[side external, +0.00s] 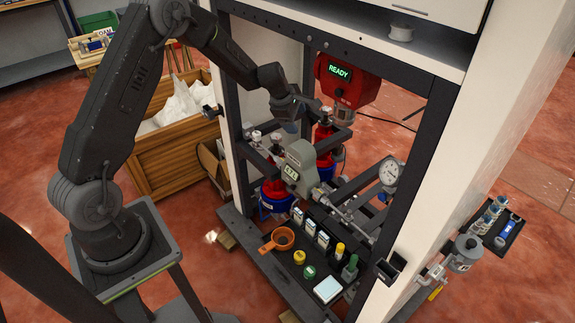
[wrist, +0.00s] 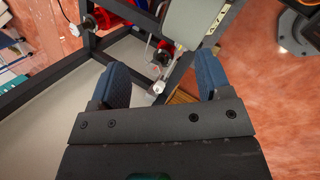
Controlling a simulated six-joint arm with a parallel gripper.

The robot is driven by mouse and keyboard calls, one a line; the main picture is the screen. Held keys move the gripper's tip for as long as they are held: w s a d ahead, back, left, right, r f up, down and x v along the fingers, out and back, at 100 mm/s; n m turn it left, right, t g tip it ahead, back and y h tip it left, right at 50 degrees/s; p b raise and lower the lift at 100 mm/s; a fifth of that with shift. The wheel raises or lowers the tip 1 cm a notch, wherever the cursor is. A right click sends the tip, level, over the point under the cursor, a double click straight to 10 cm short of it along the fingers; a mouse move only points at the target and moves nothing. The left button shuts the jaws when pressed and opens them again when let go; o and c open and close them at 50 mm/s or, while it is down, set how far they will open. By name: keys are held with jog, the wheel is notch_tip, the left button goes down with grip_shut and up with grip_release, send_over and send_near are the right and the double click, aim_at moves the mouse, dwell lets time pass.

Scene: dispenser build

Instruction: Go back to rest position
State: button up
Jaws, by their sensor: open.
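My gripper (side external: 291,126) is at the end of my arm, inside the dark frame (side external: 232,150) of the dispenser build. It hangs above and close to the grey unit with a small display (side external: 299,168). In the wrist view my gripper (wrist: 162,72) shows two blue fingers spread well apart. Nothing is held between them. A grey housing (wrist: 190,22) and a small metal fitting (wrist: 158,87) show beyond the fingertips. Whether the gripper touches any part of the frame cannot be told.
A red unit reading READY (side external: 340,80) hangs to the right of my gripper. Red cylinders (side external: 275,195), a pressure gauge (side external: 391,172) and dark frame bars stand close below. A wooden crate (side external: 170,160) stands at left.

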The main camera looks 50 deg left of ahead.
jog(key=s+d+r+m, duration=0.6)
jog(key=r, duration=0.2)
jog(key=s+d+r+m, duration=0.5)
jog(key=s+r, duration=0.2)
jog(key=r, duration=0.2)
jog(key=s+d+r+m, duration=0.2)
jog(key=s+m, duration=0.4)
jog(key=s, duration=0.4)
jog(key=s+d+r+m, duration=0.2)
jog(key=s+m, duration=0.4)
jog(key=s, duration=0.5)
jog(key=shift+d+r+m+t, duration=0.15)
jog(key=shift+d+m+t, duration=0.2)
jog(key=shift+d, duration=0.55)
jog(key=shift+o, duration=0.4)
jog(key=w+a+r, duration=0.1)
jog(key=w+a, duration=0.3)
jog(key=w, duration=0.9)
jog(key=n+g+y, duration=0.1)
send_over(276, 136)
jog(key=s, duration=0.5)
notch_tip(276, 136, down, 28)
jog(key=x, duration=1.3)
jog(key=shift+s+d+f, duration=0.25)
jog(key=shift+d+f, duration=0.1)
jog(key=shift+d, duration=0.05)
